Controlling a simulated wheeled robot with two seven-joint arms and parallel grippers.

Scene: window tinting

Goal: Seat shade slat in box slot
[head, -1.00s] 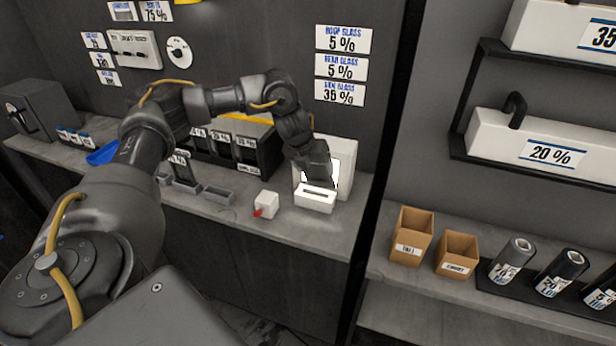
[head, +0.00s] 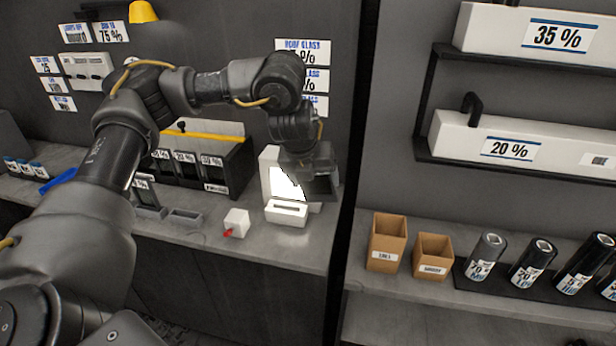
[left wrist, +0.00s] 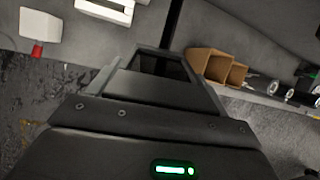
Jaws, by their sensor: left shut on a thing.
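The white box (head: 287,213) with a dark slot in its top stands on the grey bench, in front of a bright lit panel. It also shows, cut off, at the top of the left wrist view (left wrist: 105,10). My left gripper (head: 308,172) is above and to the right of the box, partly covering the lit panel. It is shut on a dark, flat thing, apparently the shade slat (head: 322,187), which hangs beside the box's right end and is apart from the slot as far as I can see. The jaws hide most of it. My right gripper is not in view.
A white cube with a red tip (head: 236,222) stands left of the box. A dark rack (head: 215,175) with labelled compartments is farther left. Two cardboard bins (head: 387,242) and several dark rolls (head: 533,262) stand on the right shelf, past a dark divider.

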